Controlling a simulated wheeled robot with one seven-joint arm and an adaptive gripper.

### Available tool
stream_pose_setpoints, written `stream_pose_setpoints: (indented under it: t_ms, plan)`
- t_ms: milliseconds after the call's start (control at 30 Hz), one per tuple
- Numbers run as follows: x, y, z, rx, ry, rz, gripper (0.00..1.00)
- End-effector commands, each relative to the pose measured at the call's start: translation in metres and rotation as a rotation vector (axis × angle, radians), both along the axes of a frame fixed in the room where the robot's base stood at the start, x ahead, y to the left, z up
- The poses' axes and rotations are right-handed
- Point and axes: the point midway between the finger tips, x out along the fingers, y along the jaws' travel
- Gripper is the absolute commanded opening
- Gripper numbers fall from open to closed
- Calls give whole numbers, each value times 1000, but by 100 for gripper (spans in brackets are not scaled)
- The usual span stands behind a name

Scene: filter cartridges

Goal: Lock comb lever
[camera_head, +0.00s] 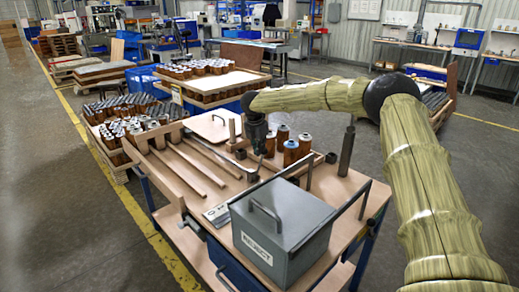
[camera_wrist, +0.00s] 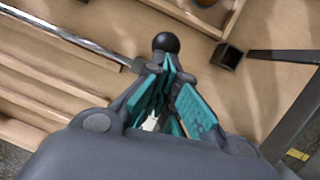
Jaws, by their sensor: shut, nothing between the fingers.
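A black ball knob (camera_wrist: 165,42), seemingly the end of the comb lever, shows just beyond my fingertips in the wrist view. Its shaft is hidden behind the fingers, and I cannot tell whether they touch it. My gripper (camera_wrist: 168,75) is shut and empty, its teal-padded fingers pointing down toward the wooden bench. In the head view my gripper (camera_head: 258,158) hangs over the bench's middle, left of the brown cartridges. A metal rod (camera_wrist: 75,38) runs to a dark block left of the fingertips. The lever's lock position cannot be made out.
A grey REJECT box (camera_head: 280,232) with a handle stands at the bench's front. Brown cartridges (camera_head: 291,152) stand in a tray behind my gripper. A dark upright post (camera_head: 347,150) rises at the right. Wooden rails (camera_head: 187,167) lie at the left. A square dark socket (camera_wrist: 228,56) sits right of the knob.

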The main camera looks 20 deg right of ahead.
Motion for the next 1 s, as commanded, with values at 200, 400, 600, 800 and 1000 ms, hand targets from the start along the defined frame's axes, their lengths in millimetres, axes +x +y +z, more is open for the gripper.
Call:
stream_pose_setpoints:
  t_ms: [200,400,600,800,1000]
  plan:
    - [-5,17,15,0,-1,4,0]
    - [-13,33,39,1,-4,3,0]
    - [-18,43,75,1,-3,8,0]
    - [-23,46,103,1,-1,9,0]
    - [-26,47,117,1,-1,8,0]
